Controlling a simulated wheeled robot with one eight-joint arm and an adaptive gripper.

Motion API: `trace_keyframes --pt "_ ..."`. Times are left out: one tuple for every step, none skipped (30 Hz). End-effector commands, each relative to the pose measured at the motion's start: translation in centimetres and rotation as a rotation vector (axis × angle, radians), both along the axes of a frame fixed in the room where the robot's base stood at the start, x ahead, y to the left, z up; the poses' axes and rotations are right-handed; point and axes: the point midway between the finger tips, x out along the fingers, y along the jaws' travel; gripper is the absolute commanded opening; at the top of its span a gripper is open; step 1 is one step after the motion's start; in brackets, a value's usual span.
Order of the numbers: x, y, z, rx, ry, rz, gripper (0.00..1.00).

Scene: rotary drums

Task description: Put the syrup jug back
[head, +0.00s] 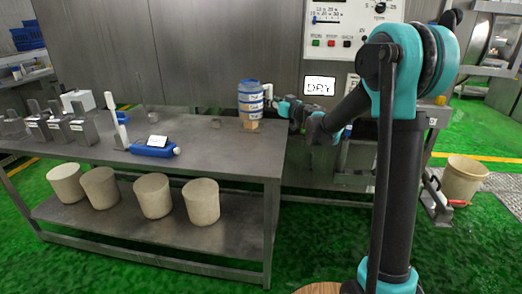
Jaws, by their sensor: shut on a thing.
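The syrup jug (250,98) is a clear container with blue bands and a white handle at its right side. It is upright at the back right end of the steel table (225,150). Its lower part looks amber. My gripper (277,104) reaches in from the right and is shut on the jug at its handle side. The fingertips are small in the picture and partly hidden against the jug. I cannot tell clearly whether the jug's base touches the table top.
A blue device (153,148) lies mid-table, with a white-handled tool (121,130) beside it. Several metal blocks (82,130) stand at the left. Several pale buckets (152,196) sit on the lower shelf. A control panel (345,30) is behind. The table's front right is clear.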

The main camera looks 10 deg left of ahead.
Motion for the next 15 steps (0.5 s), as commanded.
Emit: trace_keyframes --pt "0.1 0.0 -1.3 0.0 0.0 0.0 0.0" --pt "0.1 0.0 -2.0 0.0 0.0 -0.001 0.0" --pt "0.1 0.0 -3.0 0.0 0.0 -0.001 0.0" --pt "0.1 0.0 -3.8 0.0 0.0 -0.001 0.0" --pt "0.1 0.0 -4.5 0.0 0.0 -0.001 0.0" --pt "0.1 0.0 -5.5 0.0 0.0 -0.001 0.0" --pt "0.1 0.0 -6.2 0.0 0.0 -0.001 0.0" --pt "0.1 0.0 -7.0 0.0 0.0 -0.001 0.0" --pt "0.1 0.0 -7.9 0.0 0.0 -0.002 0.0" --pt "0.1 0.0 -8.7 0.0 0.0 -0.002 0.0" --pt "0.1 0.0 -9.4 0.0 0.0 -0.002 0.0" --pt "0.1 0.0 -10.3 0.0 0.0 -0.002 0.0" --pt "0.1 0.0 -11.0 0.0 0.0 -0.002 0.0" --pt "0.1 0.0 -11.6 0.0 0.0 -0.002 0.0" --pt "0.1 0.0 -12.3 0.001 -0.001 -0.002 0.0"
